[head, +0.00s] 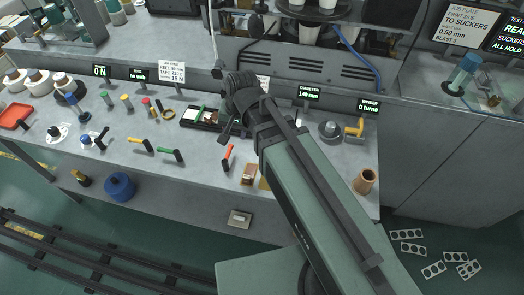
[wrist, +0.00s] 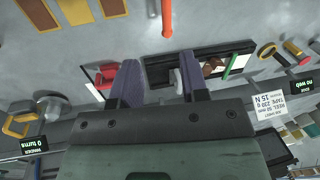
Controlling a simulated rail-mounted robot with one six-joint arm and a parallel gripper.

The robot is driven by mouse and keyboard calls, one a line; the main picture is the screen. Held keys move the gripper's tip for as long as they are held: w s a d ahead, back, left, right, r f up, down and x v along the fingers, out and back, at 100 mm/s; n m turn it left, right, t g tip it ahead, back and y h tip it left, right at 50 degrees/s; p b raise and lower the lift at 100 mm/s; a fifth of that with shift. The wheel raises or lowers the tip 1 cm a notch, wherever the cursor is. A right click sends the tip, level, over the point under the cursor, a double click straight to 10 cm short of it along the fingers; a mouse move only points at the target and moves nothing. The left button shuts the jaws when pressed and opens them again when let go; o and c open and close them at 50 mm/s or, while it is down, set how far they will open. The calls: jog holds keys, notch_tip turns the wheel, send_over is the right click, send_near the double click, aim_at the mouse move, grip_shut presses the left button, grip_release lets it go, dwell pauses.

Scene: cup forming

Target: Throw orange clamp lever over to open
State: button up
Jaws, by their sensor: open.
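An orange bar-shaped handle (head: 227,153) with a dark end lies on the bench towards its front edge. It also shows at the top of the wrist view (wrist: 166,18). A red piece (wrist: 104,76) sits beside the left finger in the wrist view, partly hidden. I cannot tell for certain which of these is the clamp lever. My gripper (head: 226,132) is above the bench, behind the orange handle. In the wrist view my gripper (wrist: 158,68) is open, its two fingers apart with nothing held between them.
A black tray (head: 188,122) with small parts is left of my gripper. A yellow-handled tool (head: 140,143) and a green-handled tool (head: 170,154) lie further left. A yellow crank (head: 356,127) and a brown roll (head: 366,180) stand at the right. Bare bench lies between the tools.

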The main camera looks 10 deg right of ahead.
aim_at(229, 152)
jog(key=shift+m, duration=0.7)
jog(key=a+f+b, duration=0.1)
jog(key=f+b, duration=0.2)
jog(key=w+f+b, duration=0.1)
jog(key=f+b, duration=0.3)
jog(key=a+f+b, duration=0.1)
jog(key=f+b, duration=0.2)
jog(key=f, duration=0.1)
jog(key=shift+w+a+b, duration=0.2)
jog(key=shift+a+b, duration=0.15)
jog(key=shift+b, duration=0.05)
jog(key=shift+r, duration=0.15)
grip_shut()
